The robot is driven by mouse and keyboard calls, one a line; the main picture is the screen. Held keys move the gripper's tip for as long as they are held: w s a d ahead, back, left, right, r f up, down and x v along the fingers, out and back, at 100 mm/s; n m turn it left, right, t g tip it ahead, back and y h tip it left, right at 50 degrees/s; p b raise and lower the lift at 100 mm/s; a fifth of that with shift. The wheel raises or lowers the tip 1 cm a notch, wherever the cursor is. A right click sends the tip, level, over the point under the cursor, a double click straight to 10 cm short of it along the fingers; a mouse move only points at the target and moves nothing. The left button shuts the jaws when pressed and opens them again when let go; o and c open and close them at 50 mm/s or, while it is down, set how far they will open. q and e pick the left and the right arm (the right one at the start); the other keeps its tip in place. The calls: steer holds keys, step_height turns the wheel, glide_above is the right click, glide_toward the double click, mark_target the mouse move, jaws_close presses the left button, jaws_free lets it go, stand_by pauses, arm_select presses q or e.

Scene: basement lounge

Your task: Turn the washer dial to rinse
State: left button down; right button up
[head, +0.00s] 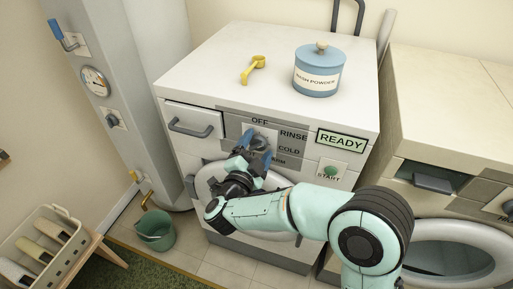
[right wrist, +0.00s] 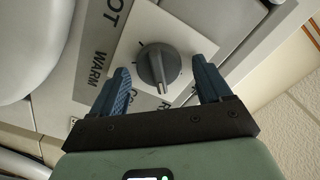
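The washer (head: 190,150) has a grey dial (head: 258,140) on its front panel. OFF, RINSE and COLD show around the dial, with WARM partly covered. My right gripper (head: 254,147) is at the dial with its blue fingers apart. In the right wrist view, the dial (right wrist: 155,64) lies between the open fingers of my right gripper (right wrist: 160,82), with a visible gap on each side. Its light pointer mark faces toward my gripper's palm. My left gripper is out of view.
A green READY display (head: 341,140) and a START button (head: 331,171) are right of the dial. A blue wash powder jar (head: 318,72) and a yellow scoop (head: 253,69) rest on top. A green bucket (head: 155,231) stands on the floor at left. A second machine (head: 450,100) is at right.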

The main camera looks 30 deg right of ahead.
steer(key=v, duration=1.3)
steer(key=shift+s, duration=0.2)
steer(key=shift+a, duration=0.1)
